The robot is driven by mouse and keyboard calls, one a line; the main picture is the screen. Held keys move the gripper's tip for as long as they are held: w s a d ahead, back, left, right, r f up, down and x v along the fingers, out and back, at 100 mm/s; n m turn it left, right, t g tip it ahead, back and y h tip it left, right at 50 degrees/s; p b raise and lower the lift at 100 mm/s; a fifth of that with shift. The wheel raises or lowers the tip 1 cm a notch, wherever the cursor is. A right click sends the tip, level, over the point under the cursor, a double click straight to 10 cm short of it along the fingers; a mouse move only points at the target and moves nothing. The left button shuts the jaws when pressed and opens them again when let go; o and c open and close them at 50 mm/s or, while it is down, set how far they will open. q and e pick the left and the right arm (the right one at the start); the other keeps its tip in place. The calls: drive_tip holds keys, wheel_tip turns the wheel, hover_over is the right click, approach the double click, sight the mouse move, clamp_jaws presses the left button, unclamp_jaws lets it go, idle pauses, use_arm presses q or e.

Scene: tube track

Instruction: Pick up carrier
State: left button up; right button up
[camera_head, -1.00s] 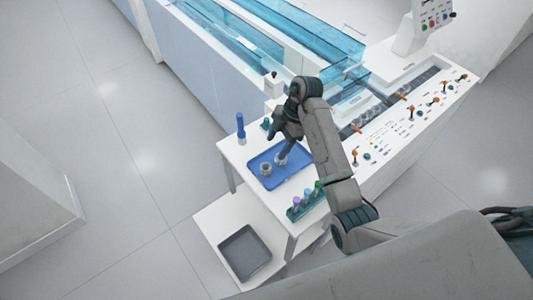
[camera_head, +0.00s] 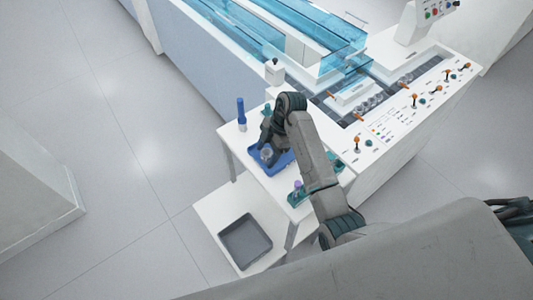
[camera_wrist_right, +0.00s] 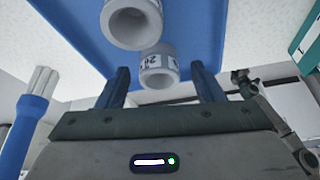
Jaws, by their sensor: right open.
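Two grey ring-shaped carriers with hollow centres stand on a blue tray (camera_wrist_right: 205,30). In the right wrist view the nearer-to-jaws carrier (camera_wrist_right: 158,70), with a printed label, appears between the two dark fingers of my right gripper (camera_wrist_right: 160,88). The gripper is open, and I cannot tell whether a finger touches it. The other carrier (camera_wrist_right: 132,22) lies beyond the fingertips. In the head view, one carrier (camera_head: 266,154) shows on the tray (camera_head: 283,163) beside my right gripper (camera_head: 270,140); the arm hides the other. My left gripper is out of view.
A blue upright tool (camera_head: 241,115) stands on the white table (camera_head: 232,138). A teal rack with tubes (camera_head: 296,190) is at the table's near edge. A grey bin (camera_head: 245,241) sits on the lower shelf. The machine with orange-tipped levers (camera_head: 413,101) is to the right.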

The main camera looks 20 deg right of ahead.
drive_tip(key=shift+f, duration=0.2)
drive_tip(key=c, duration=0.8)
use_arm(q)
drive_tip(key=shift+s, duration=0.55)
use_arm(e)
drive_tip(key=shift+c, duration=0.2)
